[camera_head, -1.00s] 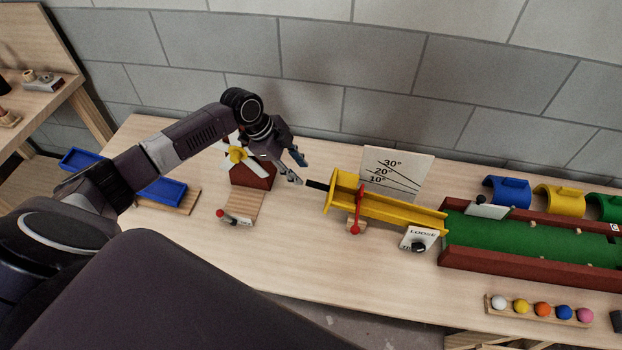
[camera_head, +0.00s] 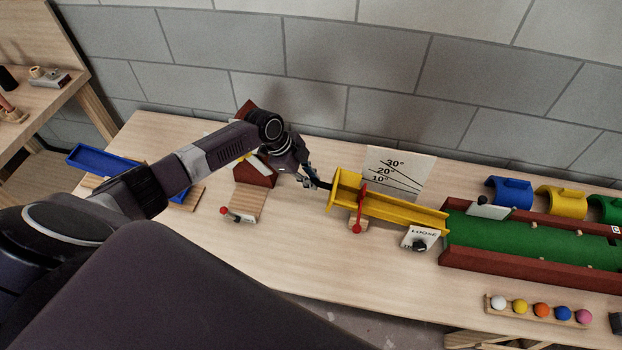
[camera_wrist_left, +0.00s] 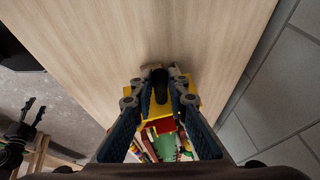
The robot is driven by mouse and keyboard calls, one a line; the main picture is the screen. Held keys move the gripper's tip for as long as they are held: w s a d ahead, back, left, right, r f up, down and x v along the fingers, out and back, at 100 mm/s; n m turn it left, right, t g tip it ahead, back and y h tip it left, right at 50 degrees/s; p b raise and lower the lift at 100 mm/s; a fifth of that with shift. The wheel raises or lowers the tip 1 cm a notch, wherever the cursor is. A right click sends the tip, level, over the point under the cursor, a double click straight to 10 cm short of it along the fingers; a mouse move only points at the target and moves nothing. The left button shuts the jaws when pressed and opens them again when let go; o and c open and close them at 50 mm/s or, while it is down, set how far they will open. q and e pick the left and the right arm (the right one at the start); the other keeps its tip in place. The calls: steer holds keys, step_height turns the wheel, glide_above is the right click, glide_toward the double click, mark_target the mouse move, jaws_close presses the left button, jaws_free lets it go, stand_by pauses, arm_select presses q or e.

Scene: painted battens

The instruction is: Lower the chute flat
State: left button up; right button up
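The yellow chute (camera_head: 395,208) lies along the bench, its right end at the green lane. A black handle (camera_wrist_left: 160,88) sticks out of its left end. An angle board (camera_head: 399,170) marked 10°, 20° and 30° stands behind it; I cannot read the chute's exact angle. A red lever (camera_head: 358,228) is at its front, and a black knob (camera_head: 419,245) sits on a card reading LOOSE. My left gripper (camera_head: 313,182) is at the handle, its fingers closed on both sides of it. My right gripper (camera_wrist_left: 35,109) shows small at the left wrist view's edge, fingers apart and empty.
A small red-based windmill (camera_head: 257,172) and a slatted wooden ramp (camera_head: 246,206) stand left of the chute, close under my left arm. A rack of coloured balls (camera_head: 541,309) lies front right.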

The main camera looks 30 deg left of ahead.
arm_select(q)
jaws_close()
step_height(320, 180, down, 8)
steer(key=a+h+b, duration=0.1)
steer(key=h+b, duration=0.1)
steer(key=b, duration=0.8)
steer(key=shift+s+a+r+t, duration=0.2)
steer(key=shift+a+t, duration=0.05)
steer(key=shift+t, duration=0.05)
